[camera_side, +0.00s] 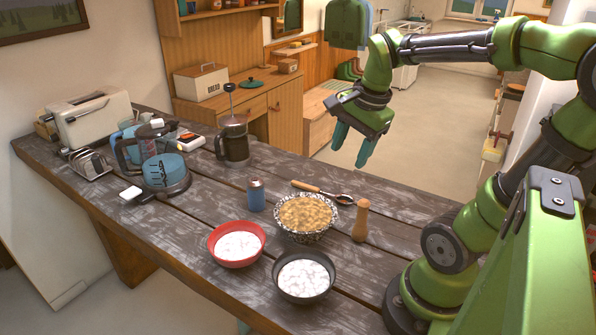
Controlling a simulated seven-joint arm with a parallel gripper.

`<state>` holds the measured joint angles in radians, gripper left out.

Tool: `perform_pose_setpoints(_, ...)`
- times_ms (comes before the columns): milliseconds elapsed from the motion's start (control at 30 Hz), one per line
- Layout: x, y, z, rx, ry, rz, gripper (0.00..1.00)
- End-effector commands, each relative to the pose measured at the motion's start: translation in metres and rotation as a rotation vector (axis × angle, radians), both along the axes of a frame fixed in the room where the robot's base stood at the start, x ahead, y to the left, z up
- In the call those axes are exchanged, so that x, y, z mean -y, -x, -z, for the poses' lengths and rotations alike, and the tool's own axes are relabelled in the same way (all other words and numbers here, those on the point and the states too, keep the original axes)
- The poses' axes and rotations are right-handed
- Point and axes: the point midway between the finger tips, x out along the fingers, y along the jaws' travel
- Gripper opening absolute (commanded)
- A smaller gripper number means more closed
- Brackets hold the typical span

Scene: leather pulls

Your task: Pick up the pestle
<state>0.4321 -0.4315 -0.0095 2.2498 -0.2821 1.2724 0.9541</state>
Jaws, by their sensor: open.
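The pestle (361,220) is a light brown wooden piece, narrow at the top and wider below. It stands upright on the dark plank table, just right of a speckled bowl. My gripper (351,151) has teal fingers pointing down. It is open and empty, high above the table's back edge, above and behind the pestle and well apart from it.
A speckled bowl of tan food (306,214), a red bowl (237,244) and a dark bowl (304,276) sit near the pestle. A spoon (322,192) lies behind.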

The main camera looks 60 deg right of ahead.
Motion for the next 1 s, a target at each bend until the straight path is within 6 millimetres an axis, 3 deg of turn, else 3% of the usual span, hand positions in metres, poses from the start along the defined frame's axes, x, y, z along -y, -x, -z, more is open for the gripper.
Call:
perform_pose_setpoints(200, 0.030, 0.019, -0.006, -0.127, -0.137, 0.755, 0.55)
perform_pose_setpoints(400, 0.031, 0.029, -0.015, -0.168, -0.187, 1.227, 0.55)
perform_pose_setpoints(500, 0.029, 0.032, -0.015, -0.177, -0.201, 1.349, 0.55)
perform_pose_setpoints(667, 0.028, 0.033, -0.005, -0.182, -0.209, 1.407, 0.55)
perform_pose_setpoints(1000, 0.028, 0.033, 0.066, -0.185, -0.209, 1.403, 0.55)
